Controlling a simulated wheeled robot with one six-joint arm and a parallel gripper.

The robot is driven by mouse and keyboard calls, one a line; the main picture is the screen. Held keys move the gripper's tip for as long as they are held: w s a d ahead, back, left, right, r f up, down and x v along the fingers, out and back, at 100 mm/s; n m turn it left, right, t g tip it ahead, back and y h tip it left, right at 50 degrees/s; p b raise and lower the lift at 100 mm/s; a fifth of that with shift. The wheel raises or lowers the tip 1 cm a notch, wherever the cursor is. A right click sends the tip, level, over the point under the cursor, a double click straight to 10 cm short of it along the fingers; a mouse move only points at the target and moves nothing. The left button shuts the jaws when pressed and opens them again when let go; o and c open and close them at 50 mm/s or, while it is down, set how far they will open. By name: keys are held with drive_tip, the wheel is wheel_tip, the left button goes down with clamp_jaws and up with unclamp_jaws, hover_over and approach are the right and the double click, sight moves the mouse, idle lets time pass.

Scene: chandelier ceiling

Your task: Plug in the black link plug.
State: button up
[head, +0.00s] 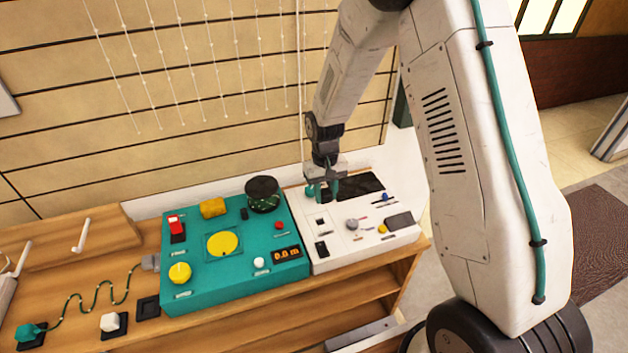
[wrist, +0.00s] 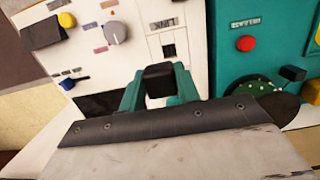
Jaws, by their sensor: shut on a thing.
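My gripper (head: 322,190) hangs over the back left part of the white panel (head: 340,255). In the wrist view its teal fingers (wrist: 160,88) are shut on the black link plug (wrist: 159,77), a dark block between the fingertips. A square socket (head: 320,222) with a dark opening lies in the white panel, in front of the gripper. It also shows in the wrist view (wrist: 168,49), beside a LINK label (wrist: 166,23). The plug appears apart from the socket; its height above the panel is unclear.
On the white panel, a grey knob (head: 352,224), blue knob (head: 385,197) and black block (head: 399,220) lie right of the socket. A slatted wall (head: 240,130) rises behind.

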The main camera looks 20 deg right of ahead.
sight(321, 226)
drive_tip(key=shift+s+a+r, duration=0.15)
drive_tip(key=shift+a+r, duration=0.1)
drive_tip(key=shift+a, duration=0.55)
drive_tip(key=shift+d+f, duration=0.1)
drive_tip(key=shift+f, duration=3.6)
drive_tip(key=shift+s, duration=0.1)
drive_tip(key=shift+f, duration=0.55)
